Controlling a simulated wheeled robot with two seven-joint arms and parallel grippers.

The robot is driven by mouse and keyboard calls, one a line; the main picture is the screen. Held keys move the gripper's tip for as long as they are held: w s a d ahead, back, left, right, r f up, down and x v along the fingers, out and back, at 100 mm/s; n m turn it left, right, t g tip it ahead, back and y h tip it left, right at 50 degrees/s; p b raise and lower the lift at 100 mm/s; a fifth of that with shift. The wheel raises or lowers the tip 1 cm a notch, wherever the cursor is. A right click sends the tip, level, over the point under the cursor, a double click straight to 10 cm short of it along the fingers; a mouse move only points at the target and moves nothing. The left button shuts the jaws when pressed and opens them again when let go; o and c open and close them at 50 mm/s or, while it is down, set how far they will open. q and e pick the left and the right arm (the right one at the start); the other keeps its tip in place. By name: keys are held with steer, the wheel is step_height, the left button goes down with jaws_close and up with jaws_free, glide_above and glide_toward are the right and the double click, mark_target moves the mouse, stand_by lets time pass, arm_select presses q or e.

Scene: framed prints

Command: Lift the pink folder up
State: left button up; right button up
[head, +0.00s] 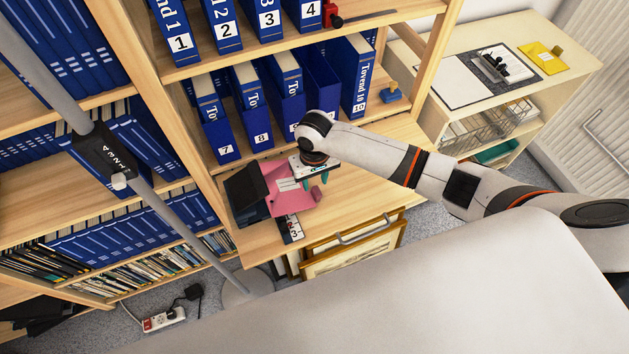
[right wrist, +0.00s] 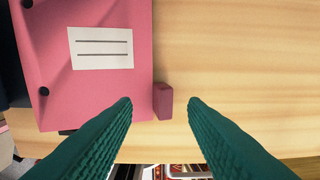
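The pink folder (head: 288,190) lies on the wooden shelf board, with a white label on its face. In the head view the right gripper (head: 318,172) is just over the folder's right side. My left gripper is not in view.
A black box-like object (head: 246,194) stands against the folder's left side. Blue binders (head: 262,110) fill the shelves behind. The board (head: 365,185) is bare to the right. Framed prints (head: 350,250) lean below its front edge. A side cabinet (head: 480,85) stands at the right.

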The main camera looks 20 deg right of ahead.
step_height(320, 180, up, 10)
stand_by(0.3)
stand_by(0.4)
